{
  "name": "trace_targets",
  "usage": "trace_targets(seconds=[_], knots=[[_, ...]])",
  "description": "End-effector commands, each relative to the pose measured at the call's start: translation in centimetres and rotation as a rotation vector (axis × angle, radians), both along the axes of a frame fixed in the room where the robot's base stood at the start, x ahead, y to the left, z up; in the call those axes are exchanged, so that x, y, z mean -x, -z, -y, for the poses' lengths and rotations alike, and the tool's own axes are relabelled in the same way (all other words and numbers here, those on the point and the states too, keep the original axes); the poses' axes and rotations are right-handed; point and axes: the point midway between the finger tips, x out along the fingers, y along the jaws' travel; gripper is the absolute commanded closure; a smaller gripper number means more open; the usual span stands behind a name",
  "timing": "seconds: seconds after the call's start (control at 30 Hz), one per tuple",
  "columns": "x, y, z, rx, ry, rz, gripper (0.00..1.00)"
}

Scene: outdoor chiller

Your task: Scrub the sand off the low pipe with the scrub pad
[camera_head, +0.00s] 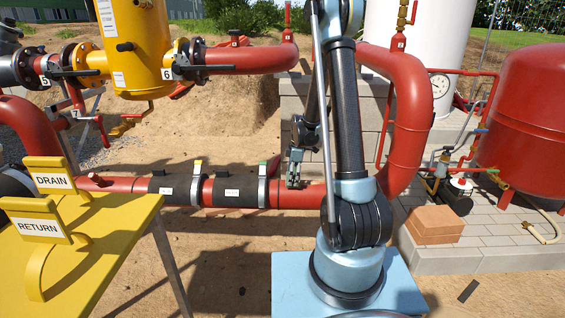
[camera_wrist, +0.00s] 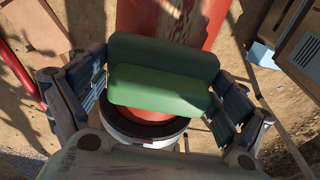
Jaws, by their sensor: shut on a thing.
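The low pipe (camera_head: 300,197) is red and runs level across the middle of the head view, with dark sleeves and pale clamp bands. My gripper (camera_head: 293,172) is over this pipe, just right of a clamp. In the wrist view, my gripper (camera_wrist: 162,84) is shut on the green scrub pad (camera_wrist: 160,88), held crosswise between both fingers. The red pipe (camera_wrist: 205,32) shows behind the pad, with a duller tan patch (camera_wrist: 170,8) that may be sand. The pad hides part of the pipe, and I cannot tell whether it touches it.
A yellow table (camera_head: 85,265) with DRAIN (camera_head: 54,181) and RETURN (camera_head: 38,227) signs stands at the left. A thick red bent pipe (camera_head: 408,120) is close right of my arm. Bricks (camera_head: 435,222) and a red tank (camera_head: 525,120) are at the right. Sandy ground lies below.

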Motion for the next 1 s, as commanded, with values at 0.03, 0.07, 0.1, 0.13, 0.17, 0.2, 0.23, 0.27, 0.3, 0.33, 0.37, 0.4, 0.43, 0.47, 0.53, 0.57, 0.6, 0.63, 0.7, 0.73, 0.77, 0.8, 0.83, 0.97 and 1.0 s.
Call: trace_targets(seconds=[0.03, 0.07, 0.1, 0.13, 0.17, 0.2, 0.23, 0.27, 0.3, 0.33, 0.37, 0.4, 0.43, 0.47, 0.53, 0.57, 0.6, 0.63, 0.7, 0.73, 0.77, 0.8, 0.83, 0.97, 1.0], knots=[[0.0, -0.1, -0.4, 0.000, 0.000, 0.000, 0.31], [0.0, -0.1, -0.5, 0.000, 0.001, 0.000, 0.31], [-0.1, -0.1, -0.8, 0.000, 0.003, 0.000, 0.31], [-0.1, -0.1, -0.9, 0.000, 0.004, 0.001, 0.31], [-0.1, 0.0, -1.1, 0.000, 0.006, 0.000, 0.31], [-0.1, 0.0, -1.4, 0.000, 0.007, 0.000, 0.31], [-0.2, 0.0, -1.6, 0.000, 0.008, 0.000, 0.31], [-0.2, 0.1, -1.7, 0.000, 0.008, 0.000, 0.31], [-0.2, 0.0, -2.0, 0.000, 0.010, 0.000, 0.31], [-0.2, 0.0, -2.1, 0.000, 0.011, 0.000, 0.31], [-0.2, -0.3, -2.2, 0.000, 0.013, -0.001, 0.31], [-0.2, -0.6, -2.1, 0.000, 0.013, -0.001, 0.31], [-0.2, -1.4, -2.1, 0.000, 0.013, 0.000, 0.31], [-0.1, -2.2, -2.1, 0.000, 0.013, 0.000, 0.31], [-0.2, -2.5, -2.1, 0.000, 0.013, -0.001, 0.31], [-0.2, -2.8, -2.1, 0.000, 0.013, -0.001, 0.31], [-0.1, -3.2, -2.0, 0.000, 0.014, -0.001, 0.31], [-0.2, -3.5, -2.0, 0.000, 0.014, 0.000, 0.31], [-0.2, -4.1, -1.9, 0.000, 0.014, 0.000, 0.31], [-0.2, -4.3, -1.9, 0.000, 0.015, 0.000, 0.31], [-0.2, -4.6, -1.9, 0.000, 0.015, 0.000, 0.31], [-0.2, -5.0, -1.9, 0.000, 0.015, 0.000, 0.31], [-0.2, -5.3, -1.9, 0.000, 0.015, 0.000, 0.31], [-0.2, -6.4, -1.9, 0.000, 0.015, 0.000, 0.31], [-0.2, -6.8, -1.9, 0.000, 0.015, 0.000, 0.31]])
